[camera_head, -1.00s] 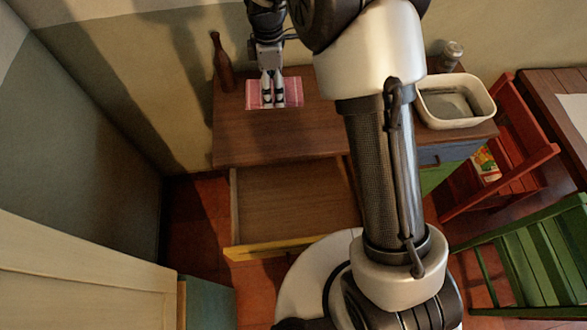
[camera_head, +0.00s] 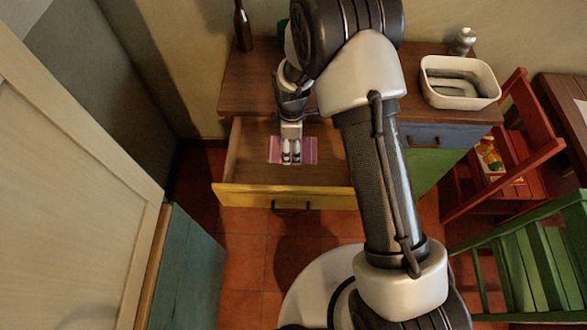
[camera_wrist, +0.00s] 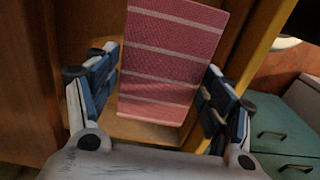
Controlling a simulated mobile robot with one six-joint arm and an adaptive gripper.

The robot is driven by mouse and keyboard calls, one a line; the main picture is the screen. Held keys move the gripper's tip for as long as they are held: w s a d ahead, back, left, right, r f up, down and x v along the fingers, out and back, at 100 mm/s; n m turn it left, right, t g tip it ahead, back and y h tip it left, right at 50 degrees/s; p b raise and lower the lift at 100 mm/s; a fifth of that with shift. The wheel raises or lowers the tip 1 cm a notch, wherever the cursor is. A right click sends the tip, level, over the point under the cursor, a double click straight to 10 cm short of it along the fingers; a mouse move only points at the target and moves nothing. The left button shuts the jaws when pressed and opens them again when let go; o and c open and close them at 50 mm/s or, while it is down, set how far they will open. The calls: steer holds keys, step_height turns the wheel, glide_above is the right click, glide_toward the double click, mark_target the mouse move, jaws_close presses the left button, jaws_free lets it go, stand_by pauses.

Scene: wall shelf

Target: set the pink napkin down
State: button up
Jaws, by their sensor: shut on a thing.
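The pink napkin (camera_head: 310,150), with pale stripes, is held flat in my gripper (camera_head: 291,157), over the open drawer (camera_head: 240,165) with the yellow front. In the wrist view the napkin (camera_wrist: 172,65) fills the space between the two fingers of my gripper (camera_wrist: 160,70), which are shut on its sides. The drawer's wooden inside shows around and below it. I cannot tell whether the napkin touches the drawer's bottom.
The wooden cabinet top (camera_head: 245,85) is behind the drawer. A brown bottle (camera_head: 242,28) stands at its left, a white basin (camera_head: 431,94) and a small jar (camera_head: 464,40) at its right. A red chair (camera_head: 545,150) and a green chair (camera_head: 530,270) stand at the right.

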mark_target(292, 173)
step_height(292, 173, down, 14)
steer(key=b, duration=0.3)
steer(key=shift+f+b, duration=0.2)
steer(key=shift+b, duration=0.1)
steer(key=shift+f, duration=0.1)
steer(key=shift+f, duration=0.15)
steer(key=o, duration=1)
step_height(292, 173, up, 13)
steer(key=p, duration=0.3)
steer(key=shift+f+p, duration=0.2)
steer(key=shift+p, duration=0.2)
